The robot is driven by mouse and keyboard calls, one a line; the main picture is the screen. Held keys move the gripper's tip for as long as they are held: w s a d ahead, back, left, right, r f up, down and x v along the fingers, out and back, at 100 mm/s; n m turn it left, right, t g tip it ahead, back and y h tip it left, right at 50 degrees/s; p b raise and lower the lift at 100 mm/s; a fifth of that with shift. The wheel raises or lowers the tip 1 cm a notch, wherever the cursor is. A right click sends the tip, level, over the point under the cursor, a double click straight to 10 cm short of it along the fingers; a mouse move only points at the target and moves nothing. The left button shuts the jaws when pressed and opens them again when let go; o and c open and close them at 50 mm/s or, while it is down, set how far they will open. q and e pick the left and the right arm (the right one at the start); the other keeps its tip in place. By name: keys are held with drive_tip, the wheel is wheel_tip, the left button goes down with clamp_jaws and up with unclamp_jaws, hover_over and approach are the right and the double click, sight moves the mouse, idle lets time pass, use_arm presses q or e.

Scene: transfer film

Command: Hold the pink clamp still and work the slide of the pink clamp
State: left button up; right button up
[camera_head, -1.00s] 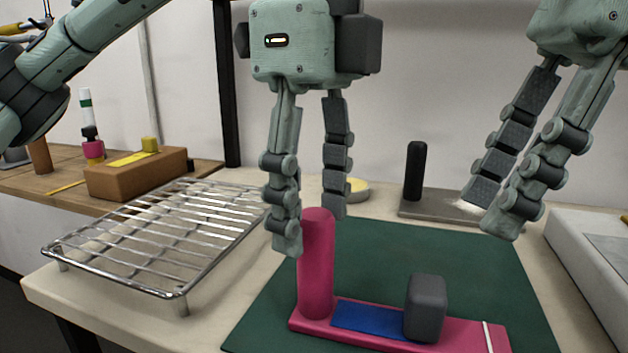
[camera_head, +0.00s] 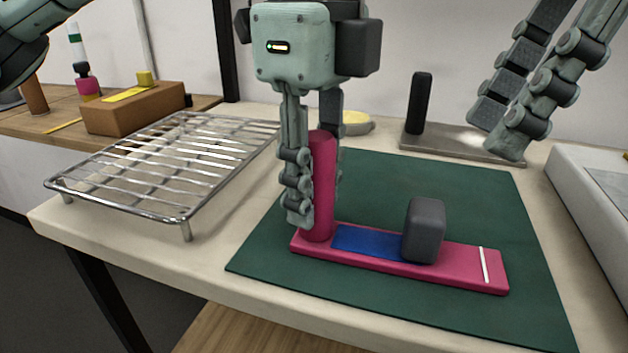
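The pink clamp lies on the green mat. It has a pink base (camera_head: 455,273) with a blue strip (camera_head: 368,243), an upright pink post (camera_head: 323,200) at its left end and a white line near its right end. The grey slide block (camera_head: 424,230) stands at the right end of the blue strip. My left gripper (camera_head: 320,205) points down with its fingers on both sides of the post and looks shut on it; the far finger is mostly hidden behind the post. My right gripper (camera_head: 499,132) is open and empty, above and to the right of the block.
The green mat (camera_head: 400,180) is otherwise clear. A wire rack (camera_head: 165,160) stands left. A black post on a grey plate (camera_head: 470,145) stands behind, beside a yellow-topped round item (camera_head: 356,122). A white, raised-edged unit (camera_head: 590,190) is at right.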

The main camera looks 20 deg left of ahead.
use_arm(q)
clamp_jaws()
use_arm(e)
drive_tip(key=o, duration=0.3)
drive_tip(key=shift+o, duration=0.2)
drive_tip(key=m+h, duration=0.4)
drive_tip(key=m, duration=1.5)
approach(429, 208)
wheel_tip(429, 208, down, 11)
drive_tip(key=shift+s+r, duration=0.15)
